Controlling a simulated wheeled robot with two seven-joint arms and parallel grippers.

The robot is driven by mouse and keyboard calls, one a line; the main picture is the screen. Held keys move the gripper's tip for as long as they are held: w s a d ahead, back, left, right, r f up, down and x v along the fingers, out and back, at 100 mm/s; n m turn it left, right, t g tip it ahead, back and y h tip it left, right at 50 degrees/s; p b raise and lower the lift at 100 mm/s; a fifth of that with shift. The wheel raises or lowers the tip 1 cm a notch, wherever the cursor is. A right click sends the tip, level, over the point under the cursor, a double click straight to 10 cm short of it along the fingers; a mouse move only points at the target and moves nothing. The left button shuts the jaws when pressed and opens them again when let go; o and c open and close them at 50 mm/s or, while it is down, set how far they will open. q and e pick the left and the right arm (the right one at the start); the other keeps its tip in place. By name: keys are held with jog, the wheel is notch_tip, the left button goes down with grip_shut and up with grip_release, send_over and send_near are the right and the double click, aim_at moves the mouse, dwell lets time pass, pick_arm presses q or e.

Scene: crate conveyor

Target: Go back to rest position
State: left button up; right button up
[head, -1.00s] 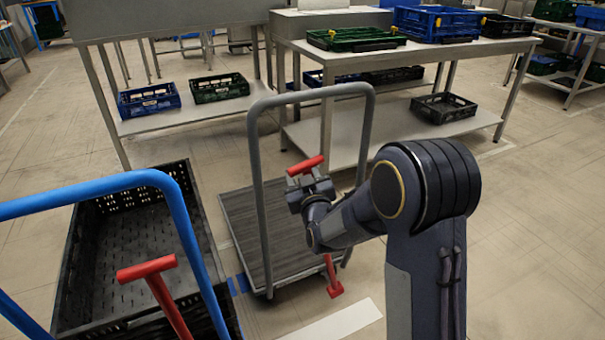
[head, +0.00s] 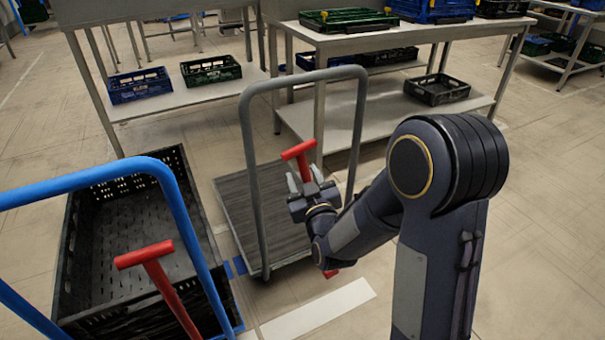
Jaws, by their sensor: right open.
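My right arm reaches in from the right side of the head view. Its gripper (head: 304,181) is open in front of the grey-framed cart (head: 245,110). A red T-shaped handle (head: 299,150) stands just beyond the fingers. Its stem shows between or behind them; I cannot tell whether they touch. The gripper and wrist hide most of the stem, and a small red piece shows below the wrist. My left gripper is not in view.
A blue-framed cart (head: 185,212) with another red handle (head: 144,254) and a black crate (head: 70,243) stands at lower left. Metal tables (head: 400,38) with crates stand behind. The floor at right is clear.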

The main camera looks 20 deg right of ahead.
dwell(0.6)
jog(key=shift+s+d, duration=0.1)
jog(key=shift+d, duration=0.05)
jog(key=s+a+f+m+g+y, duration=0.1)
jog(key=s+a+m+g+y, duration=0.35)
jog(key=s, duration=1.05)
jog(key=s+d+n+g+y, duration=0.1)
jog(key=s+g, duration=0.7)
jog(key=s, duration=0.8)
notch_tip(320, 180, up, 32)
jog(key=p, duration=3.2)
jog(key=shift+w+d, duration=0.15)
jog(key=shift+w, duration=0.3)
